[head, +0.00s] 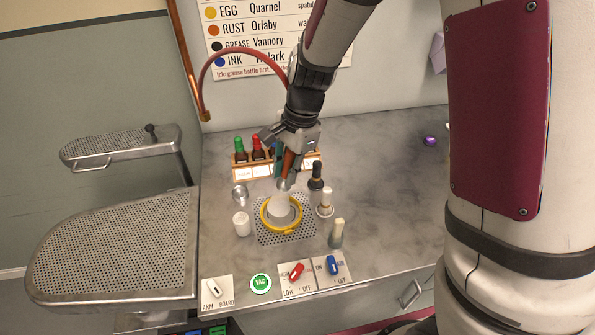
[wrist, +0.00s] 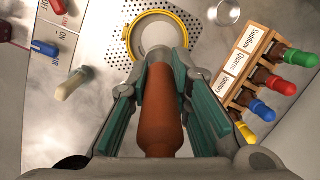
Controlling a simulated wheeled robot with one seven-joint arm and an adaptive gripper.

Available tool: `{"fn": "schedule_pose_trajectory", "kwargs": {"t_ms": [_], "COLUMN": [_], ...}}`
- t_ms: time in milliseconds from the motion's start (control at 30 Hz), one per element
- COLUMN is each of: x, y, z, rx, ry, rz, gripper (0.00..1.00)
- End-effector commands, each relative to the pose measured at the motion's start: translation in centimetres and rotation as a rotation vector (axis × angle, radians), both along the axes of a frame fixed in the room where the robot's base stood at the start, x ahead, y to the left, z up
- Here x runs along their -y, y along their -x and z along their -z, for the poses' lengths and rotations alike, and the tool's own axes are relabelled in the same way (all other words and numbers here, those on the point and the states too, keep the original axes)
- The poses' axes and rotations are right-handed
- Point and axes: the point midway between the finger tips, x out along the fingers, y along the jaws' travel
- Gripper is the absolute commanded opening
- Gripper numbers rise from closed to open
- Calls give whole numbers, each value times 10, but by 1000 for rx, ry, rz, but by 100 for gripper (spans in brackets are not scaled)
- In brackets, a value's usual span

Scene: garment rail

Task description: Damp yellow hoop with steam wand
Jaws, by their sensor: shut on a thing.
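The yellow hoop (head: 266,226) lies on a perforated square plate (head: 264,238) set in the counter; it also shows at the top of the wrist view (wrist: 130,33). My gripper (head: 289,160) is above it, shut on the steam wand (head: 288,165). The wand's brown handle (wrist: 158,115) sits between the teal finger pads in the wrist view. Its metal tip points down at the hoop, apart from the rim. A pale whitish shape (head: 280,205) fills the space under the tip inside the hoop; I cannot tell whether it is steam or cloth.
A wooden bottle rack (head: 240,172) stands behind. A dark bottle (head: 316,180), pale-topped brushes (head: 336,236), a white cylinder (head: 241,223) and a metal cup (head: 240,195) surround the plate. A red lever (head: 296,271), blue lever (head: 332,265) and green VAC button (head: 261,283) line the front. The right counter is mostly clear.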

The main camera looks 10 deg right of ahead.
Motion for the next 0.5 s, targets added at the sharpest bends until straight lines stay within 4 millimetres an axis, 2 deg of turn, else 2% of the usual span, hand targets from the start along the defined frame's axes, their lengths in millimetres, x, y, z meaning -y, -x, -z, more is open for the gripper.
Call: {"fn": "schedule_pose_trajectory", "kwargs": {"t_ms": [500], "x": [0], "y": [-2], "z": [47], "rx": [-1], "ry": [-2], "rz": [2], "gripper": [0]}}
